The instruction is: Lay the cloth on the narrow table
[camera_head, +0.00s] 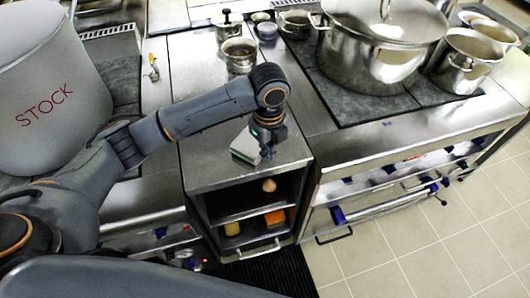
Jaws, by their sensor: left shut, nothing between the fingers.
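My left gripper (267,150) points down over the front of a narrow steel-topped unit (203,165). It is shut with nothing held. A white, flat-sided piece with a green edge (245,146) lies on the top right beside the fingers; I cannot tell whether it is the folded cloth or whether the fingers touch it. No other cloth shows clearly. My right gripper is not in view.
Open shelves below hold an orange item (274,217) and a yellow item (232,228). A lidded pot (375,45) and smaller pots stand right; a large STOCK pot (48,95) stands left. A small pot (239,55) stands behind. Tiled floor is clear at right.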

